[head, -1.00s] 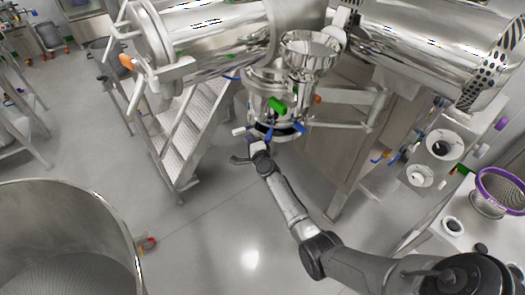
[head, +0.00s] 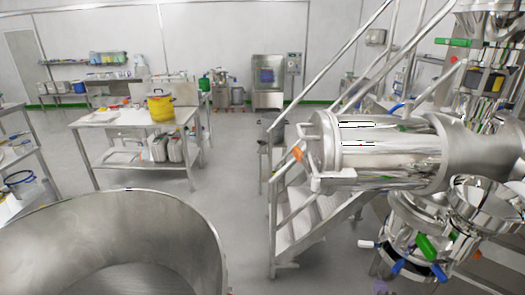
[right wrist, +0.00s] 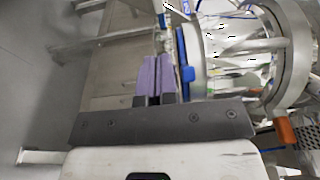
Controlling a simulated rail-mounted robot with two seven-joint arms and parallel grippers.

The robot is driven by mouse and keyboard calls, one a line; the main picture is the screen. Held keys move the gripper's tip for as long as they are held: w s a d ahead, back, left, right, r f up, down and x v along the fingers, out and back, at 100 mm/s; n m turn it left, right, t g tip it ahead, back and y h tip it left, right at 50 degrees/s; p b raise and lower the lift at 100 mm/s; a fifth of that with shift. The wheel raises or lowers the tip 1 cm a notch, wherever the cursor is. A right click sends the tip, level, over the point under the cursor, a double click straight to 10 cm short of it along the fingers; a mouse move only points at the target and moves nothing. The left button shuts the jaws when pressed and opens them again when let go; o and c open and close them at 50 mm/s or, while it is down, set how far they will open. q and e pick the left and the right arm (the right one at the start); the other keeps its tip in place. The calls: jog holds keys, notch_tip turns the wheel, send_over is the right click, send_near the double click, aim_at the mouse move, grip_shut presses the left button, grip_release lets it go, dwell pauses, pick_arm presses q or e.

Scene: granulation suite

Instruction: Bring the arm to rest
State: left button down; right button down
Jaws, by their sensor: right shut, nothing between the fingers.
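My right gripper (right wrist: 153,80) shows in the right wrist view, its two purple fingers closed together with nothing between them. A small purple bit of this right gripper (head: 381,287) shows at the bottom edge of the head view, just below the steel vessel with blue and green clamp handles (head: 420,230). In the right wrist view the vessel's steel body (right wrist: 235,55) and a blue handle lie just right of the fingers. I cannot tell how wide the gap is. The rest of my right arm is out of the head view. My left gripper is in neither view.
A large open steel bowl (head: 120,205) fills the lower left. A horizontal steel drum (head: 385,155) and steps with railings (head: 300,225) stand at right. A bench (head: 125,118) with a yellow pot (head: 160,108) stands farther back. Open floor (head: 235,190) lies between.

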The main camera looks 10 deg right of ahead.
jog(key=s+a+r+n+g+y, duration=0.25)
jog(key=a+n+y, duration=0.35)
jog(key=n, duration=0.4)
jog(key=s+a+r+n+g+y, duration=0.2)
jog(key=a+r+n+g+y, duration=0.15)
jog(key=a+n, duration=0.5)
jog(key=s+a+f+n+g+h, duration=0.1)
jog(key=s+a+n+g, duration=0.2)
jog(key=s, duration=0.6)
jog(key=s+a+n+h, duration=0.2)
jog(key=s+a, duration=0.3)
jog(key=s, duration=0.4)
jog(key=s+a+f+n+g+y, duration=0.1)
jog(key=s+f+g, duration=0.1)
jog(key=s+f, duration=0.3)
jog(key=s+a+f+g, duration=0.1)
jog(key=s+f+g, duration=0.15)
jog(key=s, duration=0.45)
notch_tip(320, 180, up, 22)
jog(key=p, duration=2.2)
jog(key=shift+s+t, duration=0.15)
jog(key=shift+t, duration=0.2)
jog(key=shift+s, duration=0.1)
